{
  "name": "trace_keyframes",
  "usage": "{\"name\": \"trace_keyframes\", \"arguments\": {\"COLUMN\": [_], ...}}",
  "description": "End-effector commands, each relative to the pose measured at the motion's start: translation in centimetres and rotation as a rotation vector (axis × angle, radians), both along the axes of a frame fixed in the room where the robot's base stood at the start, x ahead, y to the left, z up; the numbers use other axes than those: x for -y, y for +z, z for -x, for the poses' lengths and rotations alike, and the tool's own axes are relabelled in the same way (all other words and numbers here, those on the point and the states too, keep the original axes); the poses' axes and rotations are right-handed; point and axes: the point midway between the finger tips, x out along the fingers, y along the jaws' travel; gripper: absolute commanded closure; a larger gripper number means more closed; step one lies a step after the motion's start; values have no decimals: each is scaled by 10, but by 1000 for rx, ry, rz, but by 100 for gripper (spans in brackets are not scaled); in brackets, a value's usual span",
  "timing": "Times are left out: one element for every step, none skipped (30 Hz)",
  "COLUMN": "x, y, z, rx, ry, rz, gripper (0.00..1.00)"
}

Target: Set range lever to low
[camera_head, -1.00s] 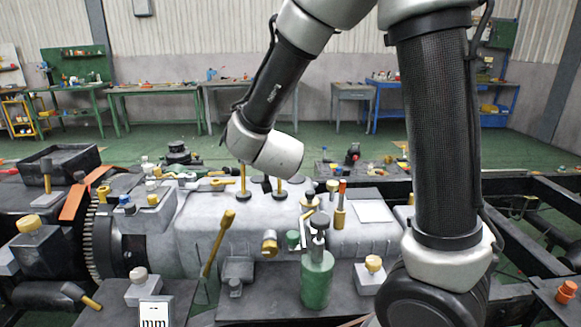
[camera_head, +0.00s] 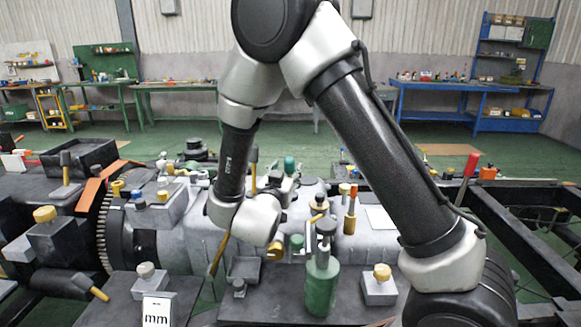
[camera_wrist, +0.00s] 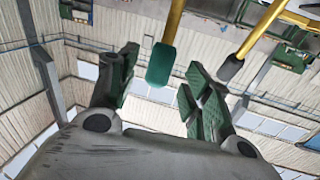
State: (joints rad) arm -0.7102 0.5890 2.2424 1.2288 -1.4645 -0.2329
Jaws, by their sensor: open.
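Two yellow-shafted levers stand on the grey gearbox housing (camera_head: 185,235); no label shows which is the range lever. One has a green grip (camera_wrist: 160,65), with its green top also in the head view (camera_head: 289,165). The other has a dark grip (camera_wrist: 229,68), and its upper part shows in the head view (camera_head: 253,160). My gripper (camera_wrist: 162,66) is open and empty. In the wrist view the green grip appears between its two green-padded fingers, with gaps on both sides; depth is unclear. The dark-gripped lever is outside the right finger. My arm hides the lever bases.
A slanted yellow lever (camera_head: 219,256) stands at the front of the housing. A black tray (camera_head: 78,160) lies at left. Benches line the back wall.

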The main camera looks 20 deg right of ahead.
Motion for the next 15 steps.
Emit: {"name": "trace_keyframes", "arguments": {"x": [5, 8, 11, 13, 15, 17, 18, 19, 21, 21, 22, 22, 22, 22, 22], "y": [0, 0, 0, 0, 0, 0, 0, 0, 0, 0, 0, 0, 0, 0, 0], "z": [-8, -13, -18, -22, -26, -30, -33, -35, -37, -39, -40, -40, -41, -41, -41], "rx": [2, 2, 1, 1, 1, 1, 1, 1, 1, 0, 1, 1, 1, 1, 1], "ry": [-3, -4, -2, -3, -2, -1, 0, -1, -1, 0, 1, 1, 2, 2, 2], "rz": [-1, -1, 0, -2, -2, -2, -2, -2, -2, -1, -1, -1, -1, -1, -1], "gripper": [51, 51, 51, 51, 51, 51, 51, 51, 51, 51, 51, 51, 51, 51, 51]}}
